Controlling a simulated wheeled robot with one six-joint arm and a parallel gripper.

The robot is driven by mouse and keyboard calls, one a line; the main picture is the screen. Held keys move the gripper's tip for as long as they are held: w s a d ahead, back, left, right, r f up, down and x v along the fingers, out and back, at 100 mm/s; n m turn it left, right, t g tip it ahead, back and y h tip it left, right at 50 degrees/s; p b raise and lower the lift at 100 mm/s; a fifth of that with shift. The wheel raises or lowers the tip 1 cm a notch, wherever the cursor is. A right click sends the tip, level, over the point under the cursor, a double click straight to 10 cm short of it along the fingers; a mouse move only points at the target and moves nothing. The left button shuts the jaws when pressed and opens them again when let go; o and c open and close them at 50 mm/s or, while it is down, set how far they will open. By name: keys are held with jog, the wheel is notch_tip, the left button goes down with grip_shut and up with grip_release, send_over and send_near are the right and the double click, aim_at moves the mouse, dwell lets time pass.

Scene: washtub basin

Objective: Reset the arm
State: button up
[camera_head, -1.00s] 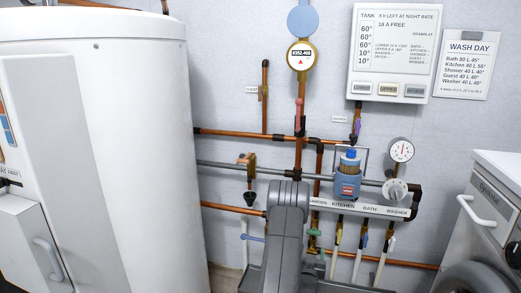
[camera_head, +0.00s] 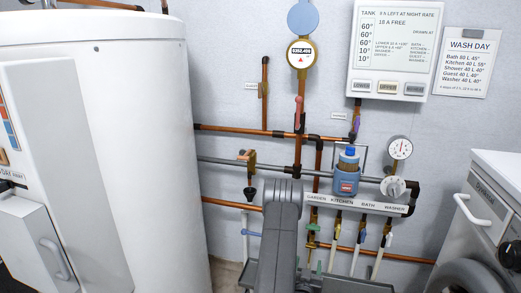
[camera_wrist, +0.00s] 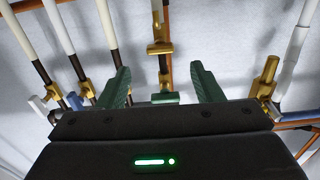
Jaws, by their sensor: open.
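My gripper (camera_wrist: 160,88) shows in the wrist view with its two green fingers spread apart and nothing between them. It faces the pipes and the wall. A brass fitting on a pipe (camera_wrist: 160,48) lies beyond the gap between the fingers. In the head view my grey arm stands in the lower middle, in front of the pipes. The gripper itself is mostly hidden there behind the arm; small green parts show near the valves.
A tall white tank (camera_head: 160,150) fills the left. A white washer (camera_head: 485,220) stands at the right. Copper pipes (camera_head: 235,131), a labelled valve rail (camera_head: 360,205), a blue bottle (camera_head: 347,178) and a control panel (camera_head: 391,50) are on the wall.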

aim_at(311, 248)
jog(key=b+x, duration=0.2)
jog(key=x, duration=0.7)
jog(key=shift+w, duration=0.35)
jog(key=n, duration=0.5)
jog(key=shift+s, duration=0.1)
jog(key=n, duration=0.5)
jog(key=shift+n, duration=0.3)
jog(key=shift+s+n, duration=0.2)
jog(key=shift+n, duration=0.1)
jog(key=p+v, duration=0.3)
jog(key=v, duration=0.9)
jog(key=shift+s, duration=0.15)
jog(key=shift+a, duration=0.1)
